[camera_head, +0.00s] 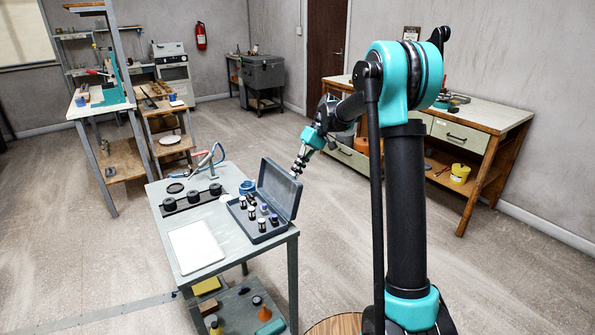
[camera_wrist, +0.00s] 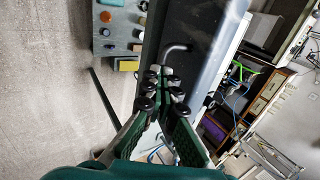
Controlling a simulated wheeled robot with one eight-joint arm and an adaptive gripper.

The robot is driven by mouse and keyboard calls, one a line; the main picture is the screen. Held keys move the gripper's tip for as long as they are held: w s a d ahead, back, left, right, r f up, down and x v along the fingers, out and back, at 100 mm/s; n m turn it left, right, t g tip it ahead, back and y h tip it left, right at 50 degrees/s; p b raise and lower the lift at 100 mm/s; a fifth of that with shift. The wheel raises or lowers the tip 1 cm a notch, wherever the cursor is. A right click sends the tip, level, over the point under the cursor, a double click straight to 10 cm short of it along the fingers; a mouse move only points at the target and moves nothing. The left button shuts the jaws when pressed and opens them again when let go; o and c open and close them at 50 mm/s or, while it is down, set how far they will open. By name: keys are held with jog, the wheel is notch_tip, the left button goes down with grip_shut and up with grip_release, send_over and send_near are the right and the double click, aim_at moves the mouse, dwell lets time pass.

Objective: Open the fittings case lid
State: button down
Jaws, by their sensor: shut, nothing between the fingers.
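The fittings case (camera_head: 262,236) sits at the right end of a grey work table. Its grey lid (camera_head: 280,189) stands raised at the back right, leaving the case open. Several small fittings with white, dark and purple parts stand in its base. My gripper (camera_head: 297,170) is at the upper right of the lid, near its outer side; contact cannot be told. In the wrist view my gripper (camera_wrist: 163,74) is shut and empty, its dark fingertips together in front of a dark grey panel, which looks like the lid (camera_wrist: 200,45). A bent metal handle (camera_wrist: 175,47) shows on that panel.
The table (camera_head: 160,222) also bears a white tray (camera_head: 196,246), a dark holder with black round pieces (camera_head: 193,199) and a blue roll (camera_head: 248,187). Its lower shelf holds an orange cone (camera_head: 264,312). A drawer bench (camera_head: 480,130) stands behind my arm. Open floor lies around the table.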

jog(key=shift+s+a+f, duration=0.3)
jog(key=shift+s+a, duration=0.15)
jog(key=shift+s, duration=0.05)
jog(key=c, duration=1.6)
grip_release()
jog(key=shift+a, duration=0.3)
jog(key=shift+c, duration=0.2)
jog(key=shift+d, duration=0.1)
jog(key=shift+w+d, duration=0.1)
jog(key=shift+w, duration=0.05)
jog(key=v, duration=1.2)
